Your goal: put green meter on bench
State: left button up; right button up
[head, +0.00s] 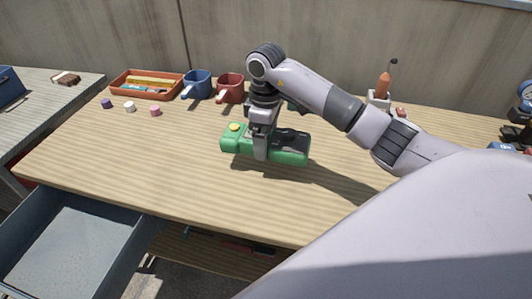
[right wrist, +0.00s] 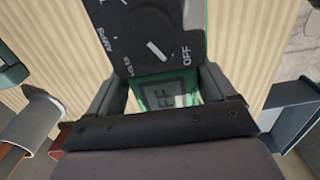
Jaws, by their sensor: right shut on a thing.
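The green meter (head: 292,152) is a green case with a dark face and a yellow button at its left end. My right gripper (head: 260,148) is shut on it from above, around its middle. The meter lies level over the wooden bench (head: 150,165), at or just above the top; I cannot tell whether it touches. In the right wrist view the meter (right wrist: 150,40) sits between the fingers (right wrist: 165,92), showing a dial marked OFF and part of a display. My left gripper is not in view.
Small coloured pieces lie before the tray. An orange-tipped bottle (head: 384,84) stands back right. An open drawer (head: 75,250) juts out front left. The bench's front left is clear.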

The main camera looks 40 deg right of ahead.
aim_at(265, 163)
jog(key=shift+f, duration=2.4)
jog(key=shift+f, duration=0.2)
jog(key=o, duration=1.2)
jog(key=shift+o, duration=0.2)
jog(key=shift+r, duration=0.15)
notch_tip(265, 163, up, 12)
jog(key=shift+f, duration=0.1)
